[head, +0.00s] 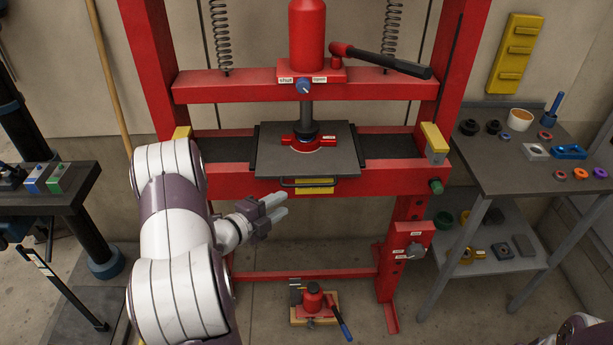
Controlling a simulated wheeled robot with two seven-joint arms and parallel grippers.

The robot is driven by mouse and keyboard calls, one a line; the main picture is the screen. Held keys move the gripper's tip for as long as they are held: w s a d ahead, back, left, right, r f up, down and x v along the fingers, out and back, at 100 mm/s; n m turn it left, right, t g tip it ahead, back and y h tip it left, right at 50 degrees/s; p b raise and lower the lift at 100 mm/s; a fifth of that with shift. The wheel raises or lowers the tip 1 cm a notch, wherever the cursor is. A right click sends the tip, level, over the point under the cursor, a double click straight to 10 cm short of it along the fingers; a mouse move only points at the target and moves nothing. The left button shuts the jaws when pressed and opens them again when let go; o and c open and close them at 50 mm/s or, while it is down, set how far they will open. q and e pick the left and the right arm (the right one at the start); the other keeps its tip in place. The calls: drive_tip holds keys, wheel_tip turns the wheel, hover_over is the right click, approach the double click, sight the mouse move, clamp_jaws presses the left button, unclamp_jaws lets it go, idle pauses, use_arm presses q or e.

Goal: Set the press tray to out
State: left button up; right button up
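The press tray (338,166) is a dark flat plate lying on the red press bed, under the ram. A dark bar handle (320,184) runs along its front edge, above a yellow block. A red fixture with a pale ring (314,144) sits on the tray, below the ram tip. My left gripper (286,203) is in front of and below the tray, a little left of the handle, and apart from it. Its two pale fingers are spread with a gap and nothing shows between them. My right gripper is out of view; only part of my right arm shows at the bottom right corner.
The red press frame (448,95) has an upright on each side. A red jack (313,300) stands on the floor below. A grey side table (495,173) with small parts stands right, a dark bench (75,185) left. The space before the tray is mostly clear.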

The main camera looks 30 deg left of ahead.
sight(312, 186)
use_arm(q)
drive_tip(key=shift+m+t, duration=0.4)
drive_tip(key=x, duration=0.3)
drive_tip(key=d+p+x, duration=0.1)
drive_tip(key=x, duration=0.3)
drive_tip(key=r+x, duration=0.1)
drive_tip(key=x, duration=0.3)
drive_tip(key=shift+d, duration=0.2)
drive_tip(key=shift+w+f, duration=0.1)
drive_tip(key=shift+w, duration=0.25)
drive_tip(key=shift+s, duration=0.1)
clamp_jaws()
